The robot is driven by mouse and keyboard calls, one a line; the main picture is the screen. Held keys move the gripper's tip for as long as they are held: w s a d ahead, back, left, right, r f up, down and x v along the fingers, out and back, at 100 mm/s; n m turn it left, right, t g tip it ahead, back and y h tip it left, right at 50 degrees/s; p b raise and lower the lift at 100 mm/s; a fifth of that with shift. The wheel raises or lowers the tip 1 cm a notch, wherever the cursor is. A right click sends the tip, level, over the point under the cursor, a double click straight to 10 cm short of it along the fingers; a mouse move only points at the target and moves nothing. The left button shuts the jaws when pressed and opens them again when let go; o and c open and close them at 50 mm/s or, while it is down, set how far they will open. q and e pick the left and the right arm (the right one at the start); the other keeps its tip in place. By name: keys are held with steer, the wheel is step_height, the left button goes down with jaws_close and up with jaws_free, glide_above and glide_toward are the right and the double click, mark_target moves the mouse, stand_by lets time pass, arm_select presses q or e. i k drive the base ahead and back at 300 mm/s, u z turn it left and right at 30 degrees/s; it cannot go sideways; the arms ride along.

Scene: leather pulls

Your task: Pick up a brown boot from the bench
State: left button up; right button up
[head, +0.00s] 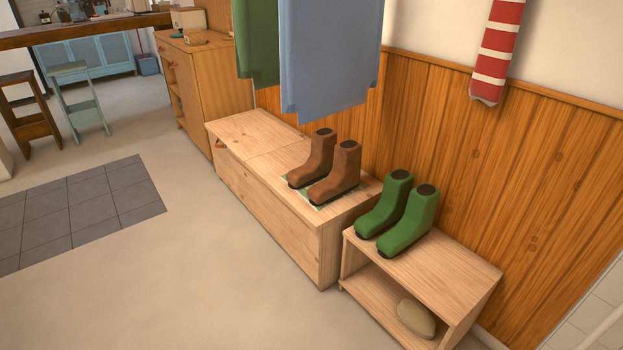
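Two brown boots stand upright side by side on the wooden bench (275,221). The rear-left brown boot (314,162) and the front-right brown boot (339,176) have their toes pointing toward the lower left. They rest on a thin green and white mat (318,205), mostly covered by the boots, near the bench's right end. Neither of my grippers shows in the head view.
Green boots (414,220) stand on a lower shelf unit (446,276) to the right, with a rounded beige object (416,318) inside it. Blue cloth (331,60) and green cloth (257,45) hang above the bench. Wood panelling (530,180) backs it. The floor in front is clear.

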mark_target(345, 177)
steer(key=u, duration=0.95)
steer(key=i, duration=2.7)
steer(key=z, duration=1.35)
steer(key=i, duration=0.4)
steer(key=z, duration=0.35)
